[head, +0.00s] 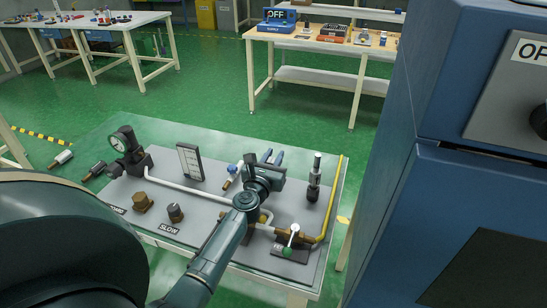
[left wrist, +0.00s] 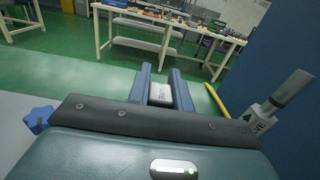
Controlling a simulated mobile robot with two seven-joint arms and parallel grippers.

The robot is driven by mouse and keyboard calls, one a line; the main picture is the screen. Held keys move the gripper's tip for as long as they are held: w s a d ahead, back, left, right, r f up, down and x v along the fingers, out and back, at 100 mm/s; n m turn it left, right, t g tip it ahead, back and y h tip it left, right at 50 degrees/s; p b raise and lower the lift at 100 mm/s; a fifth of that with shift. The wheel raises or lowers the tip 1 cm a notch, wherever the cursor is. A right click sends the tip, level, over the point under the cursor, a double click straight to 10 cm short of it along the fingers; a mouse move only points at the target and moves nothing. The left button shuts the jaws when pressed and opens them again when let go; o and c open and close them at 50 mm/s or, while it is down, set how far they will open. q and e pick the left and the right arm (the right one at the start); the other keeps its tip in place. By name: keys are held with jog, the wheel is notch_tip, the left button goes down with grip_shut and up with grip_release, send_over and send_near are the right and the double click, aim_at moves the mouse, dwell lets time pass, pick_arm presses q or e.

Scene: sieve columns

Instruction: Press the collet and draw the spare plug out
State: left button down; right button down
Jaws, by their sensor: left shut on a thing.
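My left gripper (head: 272,157) is over the middle of the grey panel (head: 205,222), its blue fingers pointing away from me. A silver and blue fitting (head: 232,170) shows just left of the gripper. My wrist hides part of the panel behind it. My right gripper is not in view.
An upright dark-and-silver fitting (head: 315,178) stands right of the gripper. A blue cabinet (head: 470,180) closes off the right.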

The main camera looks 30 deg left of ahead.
pick_arm(q)
jog(key=c, duration=1.7)
grip_release()
jog(key=o, duration=0.5)
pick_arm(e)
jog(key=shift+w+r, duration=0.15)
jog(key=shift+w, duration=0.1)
